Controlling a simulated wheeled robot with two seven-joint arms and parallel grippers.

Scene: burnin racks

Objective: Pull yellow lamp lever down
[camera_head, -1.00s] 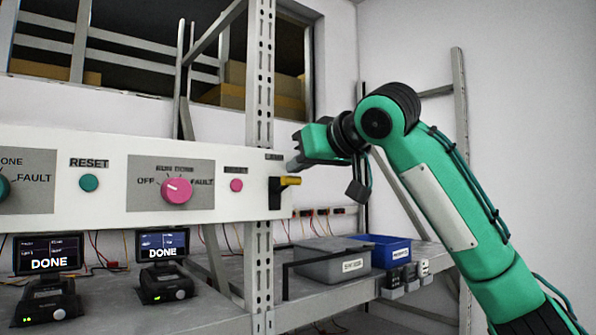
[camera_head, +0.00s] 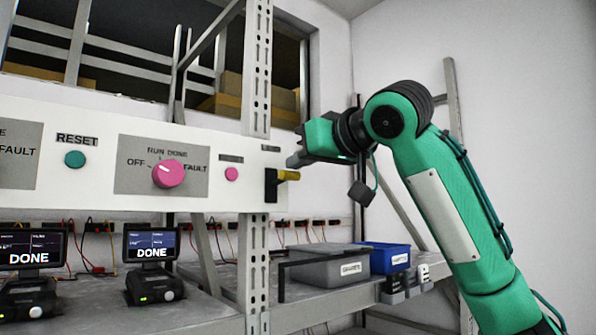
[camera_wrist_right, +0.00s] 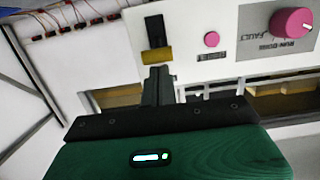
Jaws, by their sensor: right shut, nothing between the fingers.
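The yellow lamp lever (camera_head: 288,175) sticks out from a black slot plate (camera_head: 270,187) at the right end of the white control panel (camera_head: 225,200). In the right wrist view the yellow lever (camera_wrist_right: 156,56) lies just beyond the fingertips, with its black plate (camera_wrist_right: 155,30) behind it. My right gripper (camera_head: 294,161) is shut and empty, a little above and right of the lever in the head view. It also shows in the wrist view (camera_wrist_right: 158,70). From these views I cannot tell whether the fingertips touch the lever. My left gripper is out of view.
The panel also holds a pink knob (camera_head: 168,174), a pink button (camera_head: 231,174) and a teal RESET button (camera_head: 75,159). A perforated grey post (camera_head: 257,75) stands by the lever. Grey (camera_head: 325,266) and blue (camera_head: 388,259) bins sit on the shelf below.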

